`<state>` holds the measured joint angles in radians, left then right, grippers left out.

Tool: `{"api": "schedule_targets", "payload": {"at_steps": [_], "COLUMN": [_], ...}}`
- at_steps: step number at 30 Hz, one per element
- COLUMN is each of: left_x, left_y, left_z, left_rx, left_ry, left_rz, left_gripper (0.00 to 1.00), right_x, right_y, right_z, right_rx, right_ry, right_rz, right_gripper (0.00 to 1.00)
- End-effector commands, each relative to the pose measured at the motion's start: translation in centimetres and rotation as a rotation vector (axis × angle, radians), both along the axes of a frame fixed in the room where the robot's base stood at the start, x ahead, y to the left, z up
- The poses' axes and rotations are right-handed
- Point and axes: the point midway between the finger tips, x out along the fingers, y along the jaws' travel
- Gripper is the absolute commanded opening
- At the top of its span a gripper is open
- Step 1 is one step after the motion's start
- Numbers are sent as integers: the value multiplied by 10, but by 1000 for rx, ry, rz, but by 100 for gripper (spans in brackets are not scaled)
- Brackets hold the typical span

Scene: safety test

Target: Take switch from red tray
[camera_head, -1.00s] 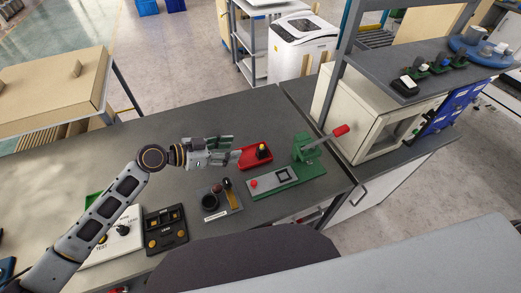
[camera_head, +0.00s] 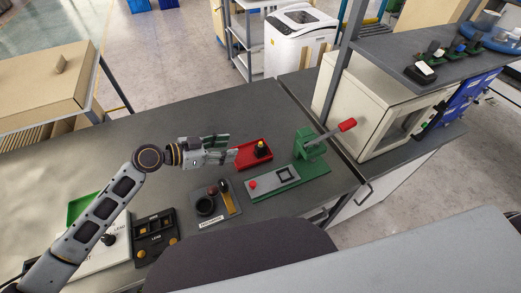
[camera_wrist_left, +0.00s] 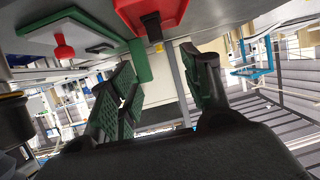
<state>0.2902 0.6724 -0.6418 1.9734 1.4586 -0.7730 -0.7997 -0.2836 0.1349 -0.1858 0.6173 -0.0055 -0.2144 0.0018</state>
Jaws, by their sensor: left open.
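The red tray (camera_head: 246,155) lies on the grey workbench. The switch (camera_head: 261,148), a small black piece with a yellow part, stands in it toward the right. My left gripper (camera_head: 232,149) is open and empty just left of the tray, its fingers pointing toward it. In the left wrist view the open left gripper (camera_wrist_left: 165,82) shows its green-padded fingers apart. The red tray (camera_wrist_left: 172,10) and the dark switch (camera_wrist_left: 152,26) show there at the top, beyond the fingertips. My right gripper is not in view.
A green press (camera_head: 310,143) with a red-handled lever stands right of the tray. A grey plate (camera_head: 227,207) with a black round part lies in front. A black box (camera_head: 155,238) and a white test box (camera_head: 100,258) lie at lower left. The bench behind is clear.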

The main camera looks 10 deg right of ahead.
Motion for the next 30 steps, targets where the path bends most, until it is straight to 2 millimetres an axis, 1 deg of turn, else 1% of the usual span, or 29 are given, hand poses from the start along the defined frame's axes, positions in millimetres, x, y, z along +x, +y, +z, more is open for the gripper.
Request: {"api": "schedule_targets", "payload": {"at_steps": [5, 8, 20, 30], "left_x": [1, 3, 12, 20], "left_y": [-4, -9, -43, -70], "left_z": [-1, -4, -18, -29], "left_rx": [0, -1, -1, -1], "left_ry": [0, 1, 1, 1], "left_rz": [0, 0, 0, 1], "left_gripper": [48, 48, 48, 48], "right_x": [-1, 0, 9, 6], "right_y": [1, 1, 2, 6], "right_z": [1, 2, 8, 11], "right_rx": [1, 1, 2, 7], "right_ry": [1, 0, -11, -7], "right_rz": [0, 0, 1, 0], "right_gripper": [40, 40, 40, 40]}}
